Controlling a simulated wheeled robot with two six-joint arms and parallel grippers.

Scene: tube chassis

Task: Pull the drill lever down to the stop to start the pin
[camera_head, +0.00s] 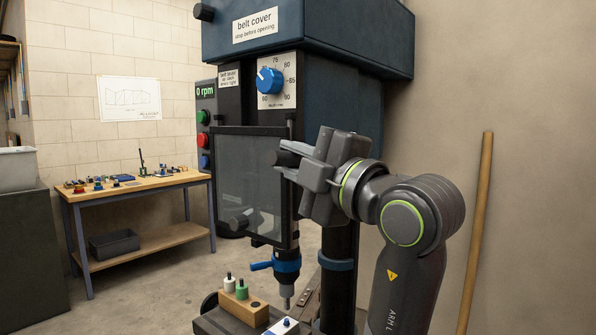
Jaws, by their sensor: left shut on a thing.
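The drill press has a dark blue head (310,38) with a belt cover label. A dark see-through guard (248,185) hangs in front of it. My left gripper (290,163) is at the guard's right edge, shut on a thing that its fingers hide. I cannot make out the drill lever there for certain. A dark cylinder (238,218) shows at the lower part of the guard. The chuck (286,272) hangs below, with a blue collar and a blue handle. My right gripper is out of view.
A wooden block (244,306) with a white and a green peg sits below the chuck. The black column (338,280) stands behind my left arm. A workbench (130,187) with small parts is at the left. A wooden pole (475,235) leans on the right wall.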

